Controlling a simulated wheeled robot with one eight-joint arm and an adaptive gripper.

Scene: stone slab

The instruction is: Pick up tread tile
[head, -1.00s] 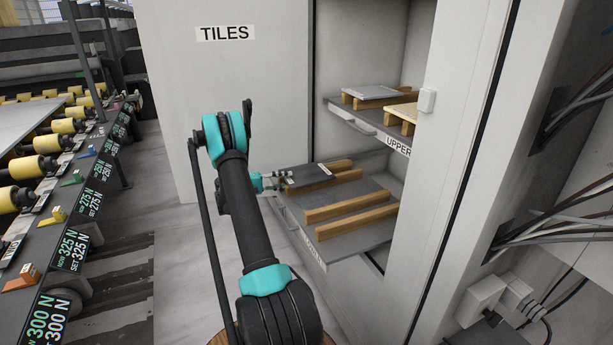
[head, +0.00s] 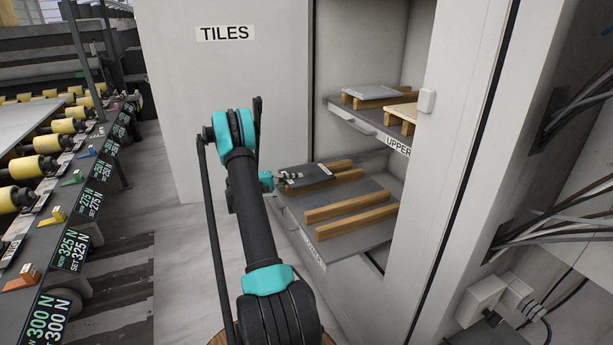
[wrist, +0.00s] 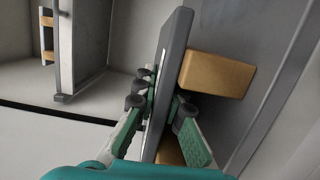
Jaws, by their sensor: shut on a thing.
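The tread tile (head: 305,175) is a thin dark grey slab at the left part of the lower shelf, over wooden strips. In the wrist view the tile (wrist: 172,70) stands edge-on between the fingers, beside a wooden block (wrist: 216,74). My gripper (head: 287,177) is at the tile's near left edge; in the wrist view its fingers (wrist: 161,105) are shut on that edge, one on each face. The head view does not clearly show whether the tile touches the strips.
The lower shelf (head: 350,207) holds more wooden strips (head: 350,204). The upper shelf (head: 352,120) carries a light grey slab (head: 370,91) and a pale wooden piece (head: 405,113). The cabinet's right post (head: 438,200) and the panel marked TILES (head: 235,90) flank the opening. A roller line stands left.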

